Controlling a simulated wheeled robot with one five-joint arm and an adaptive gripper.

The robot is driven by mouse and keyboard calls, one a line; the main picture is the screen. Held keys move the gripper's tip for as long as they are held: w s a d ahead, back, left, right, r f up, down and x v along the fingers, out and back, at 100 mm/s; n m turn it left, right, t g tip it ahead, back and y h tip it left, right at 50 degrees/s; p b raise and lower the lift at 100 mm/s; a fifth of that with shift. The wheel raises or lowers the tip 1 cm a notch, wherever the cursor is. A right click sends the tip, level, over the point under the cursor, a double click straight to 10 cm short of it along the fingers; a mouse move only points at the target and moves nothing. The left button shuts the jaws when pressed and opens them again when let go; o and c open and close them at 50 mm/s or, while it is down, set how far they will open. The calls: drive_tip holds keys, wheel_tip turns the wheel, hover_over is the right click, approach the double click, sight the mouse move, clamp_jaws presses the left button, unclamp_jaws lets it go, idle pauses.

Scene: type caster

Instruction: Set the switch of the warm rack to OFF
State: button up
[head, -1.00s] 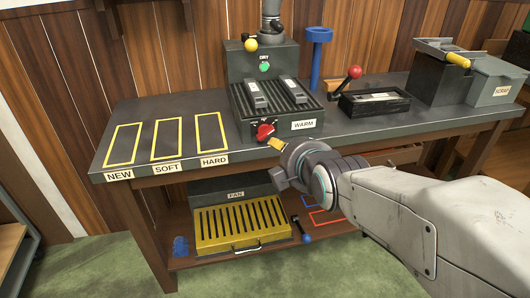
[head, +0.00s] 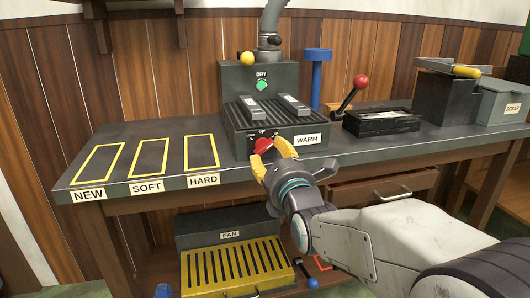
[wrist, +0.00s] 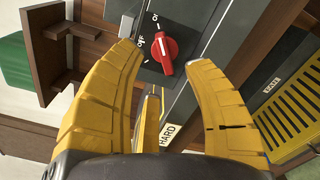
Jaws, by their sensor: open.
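The warm rack (head: 275,125) is a dark ribbed block on the bench, with a WARM label on its front and two dark bars on top. Its switch is a red knob (head: 263,145) on the front face, which also shows in the wrist view (wrist: 166,52). There, OFF is printed to its left and ON above it; the knob's white mark seems to point up toward ON. My gripper (head: 271,155) is open and empty, close in front of the knob. In the wrist view its yellow fingers (wrist: 165,62) stand either side of the knob; contact is not clear.
Left of the rack are yellow outlined spaces labelled NEW, SOFT and HARD (head: 201,152). A black box with a red-ball lever (head: 360,82) and a SCRAP bin (head: 503,103) stand to the right. The yellow-fronted FAN unit (head: 235,268) is on the shelf below.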

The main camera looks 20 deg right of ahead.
sight(265, 147)
drive_tip(key=shift+w+b, duration=0.45)
drive_tip(key=shift+w, duration=2.5)
drive_tip(key=shift+c, duration=0.2)
clamp_jaws()
